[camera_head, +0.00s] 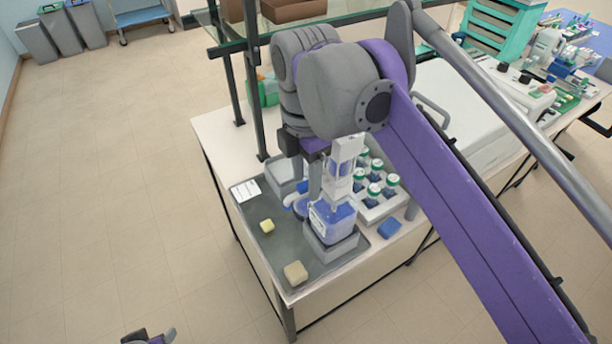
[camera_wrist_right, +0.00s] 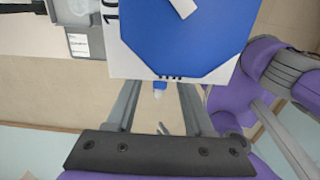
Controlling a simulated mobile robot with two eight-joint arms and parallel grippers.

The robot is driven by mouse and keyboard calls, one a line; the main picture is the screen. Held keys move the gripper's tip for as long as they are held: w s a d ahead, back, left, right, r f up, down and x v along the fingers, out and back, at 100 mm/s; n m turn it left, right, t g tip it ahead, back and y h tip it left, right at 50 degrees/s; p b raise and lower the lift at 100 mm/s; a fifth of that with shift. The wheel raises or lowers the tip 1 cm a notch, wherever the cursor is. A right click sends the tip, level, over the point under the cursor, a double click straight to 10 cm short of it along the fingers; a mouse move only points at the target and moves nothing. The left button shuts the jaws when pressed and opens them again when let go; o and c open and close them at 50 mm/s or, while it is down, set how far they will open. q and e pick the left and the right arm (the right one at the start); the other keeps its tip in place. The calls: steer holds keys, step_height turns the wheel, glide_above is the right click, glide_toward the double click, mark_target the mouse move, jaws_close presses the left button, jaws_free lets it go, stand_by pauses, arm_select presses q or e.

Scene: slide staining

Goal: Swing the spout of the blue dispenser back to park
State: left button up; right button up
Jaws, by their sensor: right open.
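The blue dispenser (camera_head: 333,222) is a bottle with blue contents and a tall white top, standing upright in a grey holder on the tray. In the right wrist view a large blue and white face of what looks like the dispenser (camera_wrist_right: 185,35) fills the top. A small blue-and-white tip, likely the spout (camera_wrist_right: 160,88), shows between the fingers. My right gripper (camera_wrist_right: 158,100) is open, its fingers either side of that tip; contact cannot be told. In the head view my right gripper (camera_head: 312,180) points down beside the dispenser top, partly hidden by my arm. My left gripper (camera_head: 150,338) is cut off at the bottom edge.
A white rack of green-capped bottles (camera_head: 375,210) stands close right of the dispenser. A blue block (camera_head: 389,228) lies near the table edge. The floor at left is clear.

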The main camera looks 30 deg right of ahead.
mark_target(306, 184)
arm_select(q)
steer(key=shift+w+r+p, duration=0.35)
steer(key=shift+r+p, duration=0.2)
steer(key=shift+r, duration=0.25)
arm_select(e)
step_height(306, 184, up, 11)
steer(key=shift+f, duration=0.2)
arm_select(q)
steer(key=shift+s, duration=0.15)
arm_select(e)
steer(key=shift+f, duration=0.1)
